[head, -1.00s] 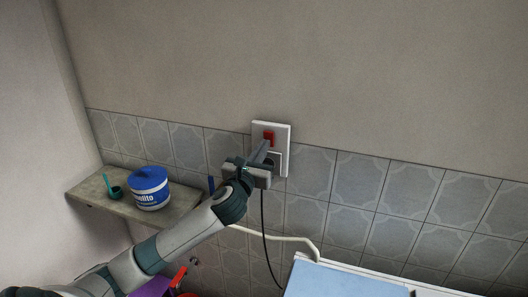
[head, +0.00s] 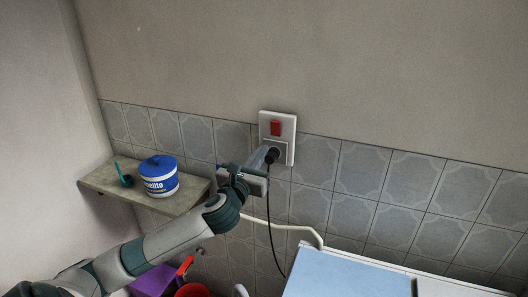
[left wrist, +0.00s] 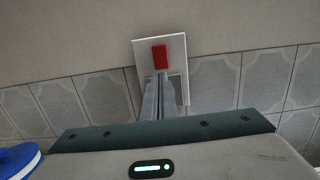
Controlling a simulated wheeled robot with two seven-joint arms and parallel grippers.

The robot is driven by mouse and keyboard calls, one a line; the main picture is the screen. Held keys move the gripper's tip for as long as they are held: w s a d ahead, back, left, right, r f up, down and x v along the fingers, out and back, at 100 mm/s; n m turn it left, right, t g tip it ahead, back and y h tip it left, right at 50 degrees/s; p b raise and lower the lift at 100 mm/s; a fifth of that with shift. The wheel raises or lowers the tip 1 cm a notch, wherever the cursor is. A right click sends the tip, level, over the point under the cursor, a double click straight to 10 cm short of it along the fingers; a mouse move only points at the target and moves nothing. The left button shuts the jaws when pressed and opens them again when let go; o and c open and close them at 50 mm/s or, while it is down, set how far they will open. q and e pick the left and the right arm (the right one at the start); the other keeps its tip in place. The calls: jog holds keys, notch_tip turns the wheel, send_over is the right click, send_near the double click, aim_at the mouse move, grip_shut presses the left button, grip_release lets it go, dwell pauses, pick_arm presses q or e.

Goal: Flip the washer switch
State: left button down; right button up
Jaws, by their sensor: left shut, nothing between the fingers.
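The red washer switch (head: 275,128) sits in the upper part of a white wall plate (head: 290,120), above a socket with a black plug (head: 272,155). My left gripper (head: 268,152) is shut and empty, its fingertips just below the switch in the head view. In the left wrist view, the shut fingers (left wrist: 162,80) point at the plate, with their tips by the lower edge of the red switch (left wrist: 160,57). I cannot tell whether they touch it. My right gripper is not in view.
A shelf (head: 100,180) at left holds a blue and white tub (head: 158,178) and a green scoop (head: 123,178). A black cord (head: 271,225) hangs from the plug. A light-blue-topped appliance (head: 345,275) stands at lower right. Red and purple items lie below.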

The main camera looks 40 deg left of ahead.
pick_arm(q)
jog(key=b+v, duration=0.1)
jog(key=v, duration=0.5)
jog(key=shift+b, duration=0.35)
jog(key=shift+d, duration=0.1)
